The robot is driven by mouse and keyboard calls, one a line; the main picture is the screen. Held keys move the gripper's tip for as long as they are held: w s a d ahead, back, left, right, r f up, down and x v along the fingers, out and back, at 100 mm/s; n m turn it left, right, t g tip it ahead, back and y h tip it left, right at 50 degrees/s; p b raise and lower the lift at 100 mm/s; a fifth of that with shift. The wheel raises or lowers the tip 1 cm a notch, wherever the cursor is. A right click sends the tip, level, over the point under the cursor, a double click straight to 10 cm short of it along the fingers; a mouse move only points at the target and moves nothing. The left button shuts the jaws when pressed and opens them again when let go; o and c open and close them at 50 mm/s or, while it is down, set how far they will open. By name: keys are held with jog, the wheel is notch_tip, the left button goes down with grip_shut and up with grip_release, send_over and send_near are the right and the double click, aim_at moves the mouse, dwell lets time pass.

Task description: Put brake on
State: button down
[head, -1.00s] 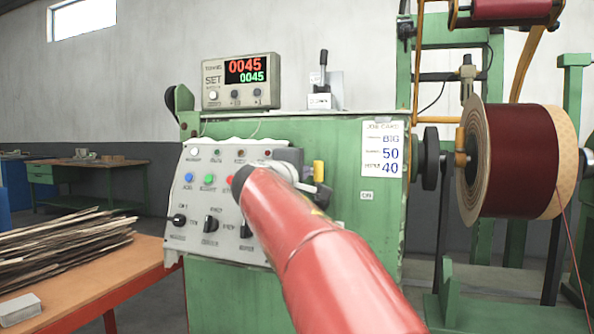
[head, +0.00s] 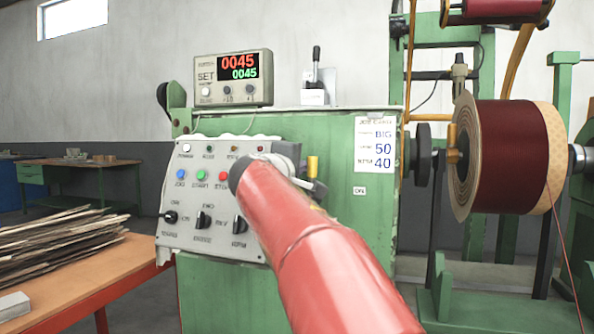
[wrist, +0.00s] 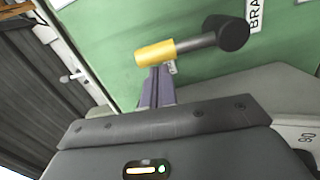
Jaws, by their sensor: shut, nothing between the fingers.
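The brake lever has a yellow grip (head: 313,166) on the front of the green cabinet, just beyond the end of my red arm. In the wrist view the yellow grip (wrist: 167,51) joins a grey rod that ends in a round black hub (wrist: 228,33). A white label partly reading "BRA" (wrist: 256,12) is beside the hub, cut off by the frame edge. My gripper (wrist: 156,72) is shut and empty, its fingertips right at the lower side of the yellow grip. I cannot tell whether they touch it. My arm mostly hides the gripper in the head view.
The control panel (head: 190,225) with buttons and knobs is left of my arm. A counter (head: 235,78) and a black-handled lever (head: 316,68) stand on the cabinet. A large dark red coil (head: 510,155) is at right. An orange table (head: 90,275) with stacked strips is at left.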

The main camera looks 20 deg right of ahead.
jog(key=shift+s+d, duration=0.1)
jog(key=shift+d, duration=0.05)
jog(key=m+b, duration=0.1)
jog(key=s+d+m+b, duration=0.1)
jog(key=shift+d+f+m+b, duration=0.1)
jog(key=shift+d+m+b, duration=0.2)
jog(key=shift+b, duration=0.1)
jog(key=s+d+m+b, duration=0.1)
jog(key=m+b, duration=0.1)
jog(key=s+d+f+m+b, duration=0.1)
jog(key=d+m+b, duration=0.1)
jog(key=m+b, duration=0.1)
jog(key=s+d+f+m+b, duration=0.1)
jog(key=m+b, duration=0.2)
jog(key=shift+s+d+y, duration=0.25)
jog(key=shift+s+y, duration=0.15)
jog(key=shift+m, duration=0.3)
